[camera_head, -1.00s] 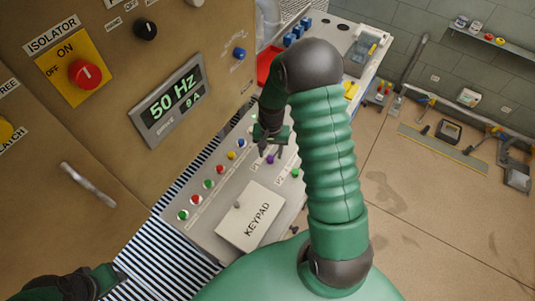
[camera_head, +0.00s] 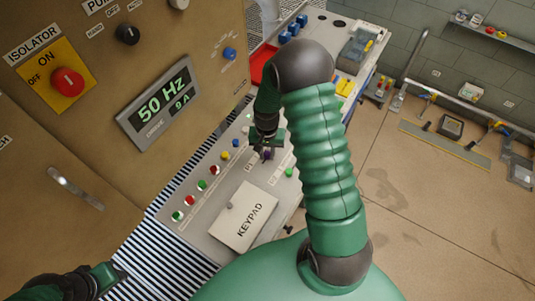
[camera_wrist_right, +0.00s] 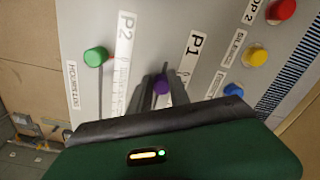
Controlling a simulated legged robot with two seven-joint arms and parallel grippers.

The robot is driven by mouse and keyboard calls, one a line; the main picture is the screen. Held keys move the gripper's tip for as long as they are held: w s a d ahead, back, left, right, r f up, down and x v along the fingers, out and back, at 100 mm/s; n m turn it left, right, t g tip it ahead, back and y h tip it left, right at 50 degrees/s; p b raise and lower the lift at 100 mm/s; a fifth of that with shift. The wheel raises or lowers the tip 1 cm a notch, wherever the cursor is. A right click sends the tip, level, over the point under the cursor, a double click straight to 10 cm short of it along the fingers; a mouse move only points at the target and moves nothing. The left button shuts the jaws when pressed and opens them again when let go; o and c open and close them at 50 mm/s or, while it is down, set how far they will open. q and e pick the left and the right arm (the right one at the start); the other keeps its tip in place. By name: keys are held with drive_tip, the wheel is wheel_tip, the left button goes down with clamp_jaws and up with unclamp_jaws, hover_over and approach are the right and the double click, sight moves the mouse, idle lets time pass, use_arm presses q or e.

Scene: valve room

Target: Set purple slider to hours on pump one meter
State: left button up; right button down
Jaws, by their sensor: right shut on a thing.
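The purple slider (camera_wrist_right: 162,86) sits on the sloping grey console between the printed P2 and P1 labels in the right wrist view. My right gripper (camera_wrist_right: 160,88) is shut on it, with one finger on each side. In the head view my right gripper (camera_head: 266,153) is at the console and mostly covers the purple knob. The digital meter (camera_head: 158,106) on the brown cabinet reads 50 Hz and 9 A. Its small print is unreadable. My left gripper (camera_head: 108,275) is low at the left, away from the console; its fingers are unclear.
A green knob (camera_wrist_right: 96,57) stands beside P2; blue (camera_wrist_right: 233,91), yellow (camera_wrist_right: 254,55) and red (camera_wrist_right: 281,11) buttons lie beyond P1. A keypad box (camera_head: 244,216) is on the console's near end. A red isolator knob (camera_head: 67,82) and a metal handle (camera_head: 75,187) stick out from the cabinet.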

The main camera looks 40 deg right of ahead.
drive_tip(key=shift+s+a+f, duration=0.1)
drive_tip(key=shift+a+f, duration=0.05)
drive_tip(key=shift+a, duration=1)
drive_tip(key=shift+d, duration=0.65)
drive_tip(key=shift+a, duration=0.3)
drive_tip(key=shift+w+d, duration=0.2)
drive_tip(key=shift+w, duration=0.05)
drive_tip(key=d, duration=0.2)
drive_tip(key=w+d, duration=0.1)
drive_tip(key=d, duration=0.2)
drive_tip(key=w+d+b, duration=0.1)
drive_tip(key=d, duration=0.2)
drive_tip(key=shift+w+d, duration=0.1)
use_arm(q)
drive_tip(key=shift+a+f, duration=0.5)
drive_tip(key=shift+f, duration=0.15)
drive_tip(key=shift+a, duration=0.1)
use_arm(e)
drive_tip(key=shift+a, duration=0.2)
